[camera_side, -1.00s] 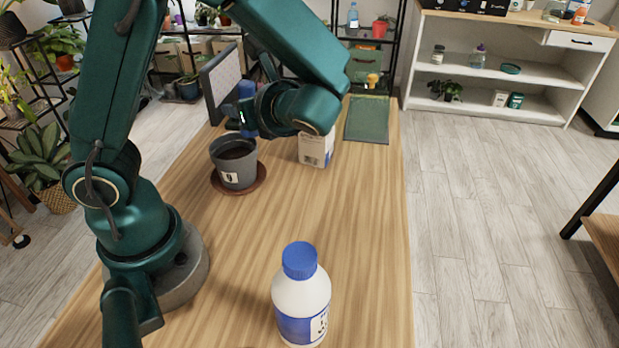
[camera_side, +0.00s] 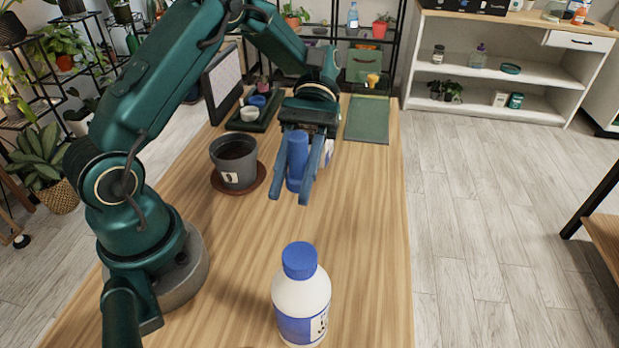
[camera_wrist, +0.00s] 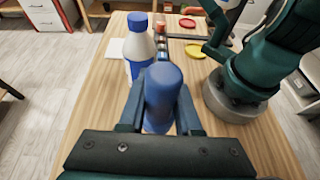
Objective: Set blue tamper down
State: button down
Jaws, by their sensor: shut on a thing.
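The blue tamper (camera_side: 297,160) is a smooth blue cylinder, held between the two long fingers of my gripper (camera_side: 290,194). It stands roughly upright above the wooden table, right of the grey pot. I cannot tell how large the gap below it is. In the wrist view the tamper (camera_wrist: 163,88) shows its rounded top between the fingers of my gripper (camera_wrist: 160,112), which hide its lower part.
A grey pot (camera_side: 234,163) stands on a brown saucer (camera_side: 253,188). A white bottle with a blue cap (camera_side: 301,300) stands at the front. A green mat (camera_side: 368,120) and a dark tray (camera_side: 263,121) with small cups lie at the back. The table's right-centre (camera_side: 365,220) is clear.

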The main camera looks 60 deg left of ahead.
jog(key=w+r+n+t+h, duration=0.4)
jog(key=w+n+t, duration=0.2)
jog(key=w, duration=0.2)
send_over(375, 288)
notch_tip(375, 288, down, 12)
jog(key=shift+r, duration=0.2)
jog(key=shift+f, duration=2)
jog(key=shift+f, duration=0.15)
jog(key=c, duration=0.6)
grip_release()
